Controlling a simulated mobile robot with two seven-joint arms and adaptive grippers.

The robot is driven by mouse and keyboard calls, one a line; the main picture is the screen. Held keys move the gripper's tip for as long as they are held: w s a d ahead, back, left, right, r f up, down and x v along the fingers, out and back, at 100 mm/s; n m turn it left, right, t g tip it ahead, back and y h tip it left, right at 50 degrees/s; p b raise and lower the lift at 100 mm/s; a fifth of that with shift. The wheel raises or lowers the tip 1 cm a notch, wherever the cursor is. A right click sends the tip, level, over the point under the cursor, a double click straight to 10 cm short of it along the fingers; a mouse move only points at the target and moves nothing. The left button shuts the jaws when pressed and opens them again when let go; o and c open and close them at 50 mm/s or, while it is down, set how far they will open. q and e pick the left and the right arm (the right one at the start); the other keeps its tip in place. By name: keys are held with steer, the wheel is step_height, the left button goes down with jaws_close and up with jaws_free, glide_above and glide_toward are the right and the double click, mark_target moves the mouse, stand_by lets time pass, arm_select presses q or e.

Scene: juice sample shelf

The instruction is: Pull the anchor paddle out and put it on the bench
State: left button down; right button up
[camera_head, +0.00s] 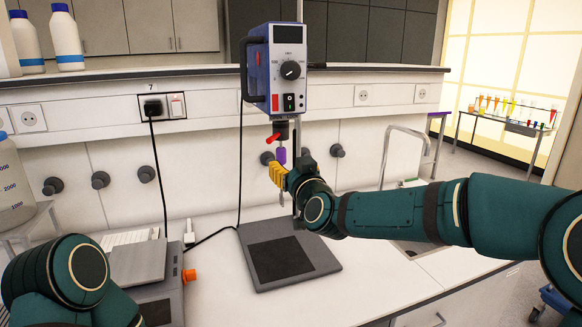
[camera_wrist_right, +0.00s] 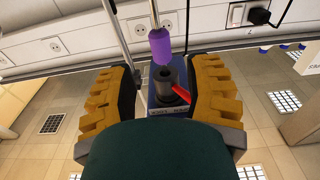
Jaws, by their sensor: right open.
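The overhead stirrer (camera_head: 288,70) is a blue and grey box on a stand over the bench (camera_head: 365,275). Under it is a dark chuck (camera_head: 281,129) with a red lever; the chuck also shows in the wrist view (camera_wrist_right: 164,78). The anchor paddle's purple part (camera_head: 282,156) hangs just below the chuck and shows in the wrist view (camera_wrist_right: 160,46), with a thin shaft continuing from it. My left gripper is out of view.
The stand's dark base plate (camera_head: 288,257) lies on the bench below the stirrer. Bottles (camera_head: 67,38) stand on the shelf above. Bare bench lies right of the base plate; cables run behind.

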mark_target(283, 158)
steer(key=p+x, duration=0.2)
steer(key=x, duration=0.3)
steer(key=shift+w+a, duration=0.15)
steer(key=shift+w, duration=0.1)
steer(key=shift+w+a, duration=0.2)
steer(key=shift+w, duration=0.45)
jaws_close()
